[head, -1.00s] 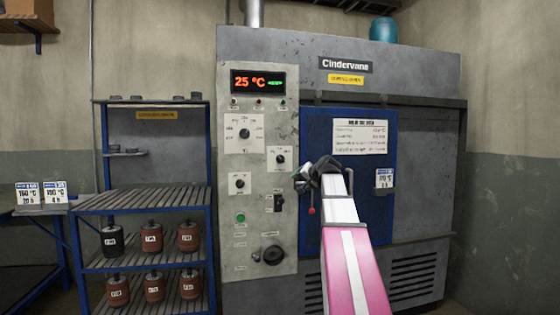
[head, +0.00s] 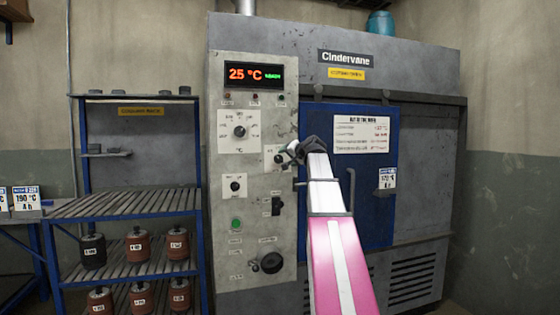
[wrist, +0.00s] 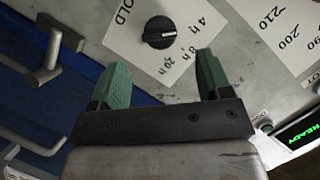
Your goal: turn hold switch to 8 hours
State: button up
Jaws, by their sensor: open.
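The hold switch is a black round knob (wrist: 159,32) on a white plate marked HOLD, with 4 h, 8 h and 20 h printed around it, in the wrist view. A pale line crosses the knob, but I cannot tell for certain which mark it points at. In the head view the hold switch's plate (head: 270,160) is partly covered by my gripper (head: 288,151). My gripper also shows in the wrist view (wrist: 161,72), with two green fingers apart and nothing between them. The knob lies beyond the fingertips, roughly centred between them, and looks untouched.
Other dials sit above (head: 239,131) and below left (head: 235,186) on the grey panel. The display (head: 254,75) reads 25 °C and READY. The blue oven door (head: 380,225) is shut; its handle (wrist: 45,62) is left of the fingers. A shelf rack (head: 130,206) stands left.

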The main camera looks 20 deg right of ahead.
aim_at(281, 159)
jog(key=x, duration=0.6)
jog(key=shift+w+a, duration=0.1)
jog(key=shift+w, duration=0.15)
jog(key=c, duration=0.9)
